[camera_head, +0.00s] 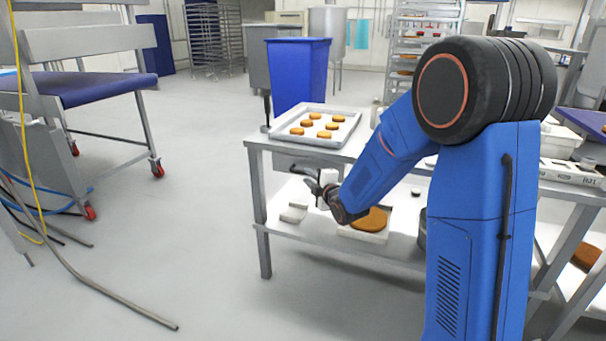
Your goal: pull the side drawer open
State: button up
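A grey drawer front (290,162) shows under the top of the steel table (262,200), near its left end. My gripper (307,180) is just below and in front of the drawer, at the end of my blue arm. Its dark fingers are small in the picture, and I cannot tell whether they are apart or touch the drawer. No handle can be made out. My arm hides the right part of the table's front.
A tray (348,138) with several round brown pieces lies on the tabletop. The lower shelf (290,228) holds a round brown item (371,220) on a pale block and small pale blocks. A blue bin (297,75) stands behind.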

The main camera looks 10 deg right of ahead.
aim_at(303, 173)
jog(key=x, duration=0.5)
jog(key=shift+w+f, duration=0.1)
jog(key=shift+w, duration=0.25)
grip_shut()
